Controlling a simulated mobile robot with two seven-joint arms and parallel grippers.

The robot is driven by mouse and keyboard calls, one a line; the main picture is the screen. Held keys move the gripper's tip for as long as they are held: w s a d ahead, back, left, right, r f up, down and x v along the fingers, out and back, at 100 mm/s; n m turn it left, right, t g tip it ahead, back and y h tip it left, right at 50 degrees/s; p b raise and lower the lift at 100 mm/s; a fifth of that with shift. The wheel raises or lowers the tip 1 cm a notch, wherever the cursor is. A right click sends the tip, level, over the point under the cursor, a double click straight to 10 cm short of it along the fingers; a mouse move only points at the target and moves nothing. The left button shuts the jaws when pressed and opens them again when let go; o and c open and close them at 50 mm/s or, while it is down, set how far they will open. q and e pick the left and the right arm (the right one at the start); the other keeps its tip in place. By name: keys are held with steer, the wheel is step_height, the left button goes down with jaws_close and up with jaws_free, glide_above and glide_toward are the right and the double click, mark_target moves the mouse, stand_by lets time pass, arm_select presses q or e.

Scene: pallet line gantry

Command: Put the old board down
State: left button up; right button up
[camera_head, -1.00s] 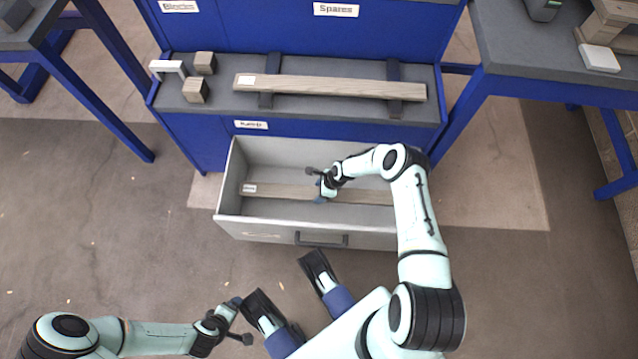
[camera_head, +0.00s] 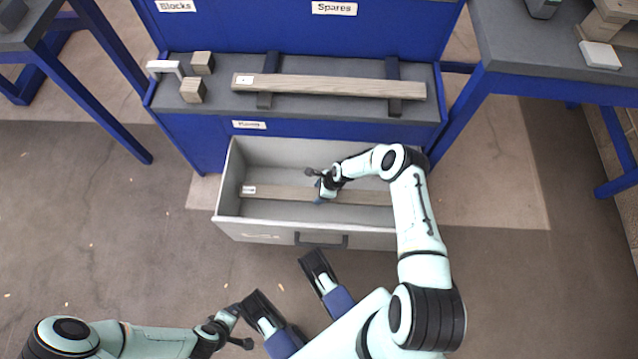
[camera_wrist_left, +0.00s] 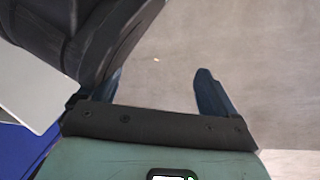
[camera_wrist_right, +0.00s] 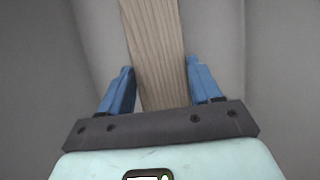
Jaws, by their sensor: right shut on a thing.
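A long wooden board (camera_head: 273,193) with a white tag at its left end is inside the open grey drawer (camera_head: 270,228), low and running left to right. My right gripper (camera_head: 319,186) reaches down into the drawer at the board's middle. In the right wrist view the board (camera_wrist_right: 157,60) passes between the blue fingers (camera_wrist_right: 158,90), which are shut on it. I cannot tell whether it touches the drawer floor. A second tagged board (camera_head: 330,85) lies across two dark supports on the bench top. My left gripper (camera_head: 240,323) is at the lower left, open and empty (camera_wrist_left: 160,92).
The blue bench (camera_head: 190,140) has Spares and Blocks labels. Two wooden blocks (camera_head: 193,91) and a white bracket (camera_head: 165,68) sit at its left. Side tables (camera_head: 560,75) flank it. The drawer's walls surround my right gripper. The floor (camera_head: 100,230) at left is clear.

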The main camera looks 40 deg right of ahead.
steer(key=shift+f, duration=0.15)
arm_select(q)
steer(key=shift+s+f, duration=0.2)
steer(key=shift+s, duration=0.45)
arm_select(e)
steer(key=o, duration=1.4)
steer(key=shift+c, duration=0.2)
steer(key=p+v, duration=0.1)
steer(key=v, duration=0.2)
steer(key=p+v, duration=0.2)
steer(key=v, duration=0.1)
steer(key=shift+w+r, duration=0.15)
steer(key=shift+r, duration=0.2)
arm_select(q)
steer(key=w+d+r+p, duration=0.1)
steer(key=d+r+p, duration=0.1)
steer(key=r, duration=0.5)
steer(key=shift+w+d+r+m+h, duration=0.3)
steer(key=shift+w+d+m+h, duration=0.1)
steer(key=shift+d, duration=0.15)
arm_select(e)
steer(key=v, duration=0.6)
steer(key=shift+r, duration=0.25)
